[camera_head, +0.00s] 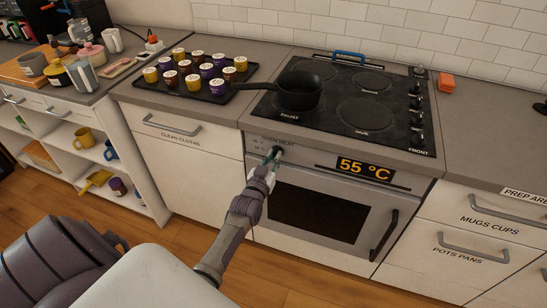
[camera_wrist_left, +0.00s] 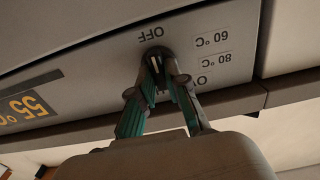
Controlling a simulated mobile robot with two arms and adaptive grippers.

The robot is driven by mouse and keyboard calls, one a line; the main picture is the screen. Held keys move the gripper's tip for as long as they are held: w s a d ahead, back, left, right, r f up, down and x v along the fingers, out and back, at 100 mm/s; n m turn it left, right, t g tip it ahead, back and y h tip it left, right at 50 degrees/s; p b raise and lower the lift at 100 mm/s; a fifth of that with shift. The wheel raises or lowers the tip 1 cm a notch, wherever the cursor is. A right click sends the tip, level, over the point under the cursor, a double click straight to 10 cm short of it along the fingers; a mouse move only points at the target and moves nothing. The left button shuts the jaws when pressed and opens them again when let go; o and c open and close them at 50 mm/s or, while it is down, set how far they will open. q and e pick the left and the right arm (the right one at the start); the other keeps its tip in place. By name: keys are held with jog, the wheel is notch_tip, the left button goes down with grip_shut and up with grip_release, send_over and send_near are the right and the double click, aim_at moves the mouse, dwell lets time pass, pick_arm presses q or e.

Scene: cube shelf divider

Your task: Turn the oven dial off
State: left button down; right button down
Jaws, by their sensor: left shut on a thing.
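The oven dial (camera_wrist_left: 157,53) is a small dark knob on the grey oven front, under the words OVEN HEAT. In the left wrist view the labels OFF, 60 °C and 80 °C stand around it; another label is partly hidden by a finger. My left gripper (camera_head: 277,154) is at the dial; in the left wrist view its green-padded fingers (camera_wrist_left: 160,68) are shut on the knob. The knob's exact pointing direction is hard to tell. The orange oven display (camera_head: 364,170) reads 55 °C. My right gripper is not in view.
The oven door handle (camera_head: 384,236) is right of my left arm. A black pan (camera_head: 300,90) sits on the cooktop (camera_head: 366,139). A tray (camera_head: 165,84) with several pods is on the left counter.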

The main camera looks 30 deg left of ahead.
pick_arm(q)
jog(key=shift+f, duration=0.1)
jog(key=c, duration=1.2)
grip_release()
jog(key=shift+o, duration=0.2)
jog(key=shift+s, duration=0.15)
jog(key=v, duration=1.1)
jog(key=shift+s, duration=0.4)
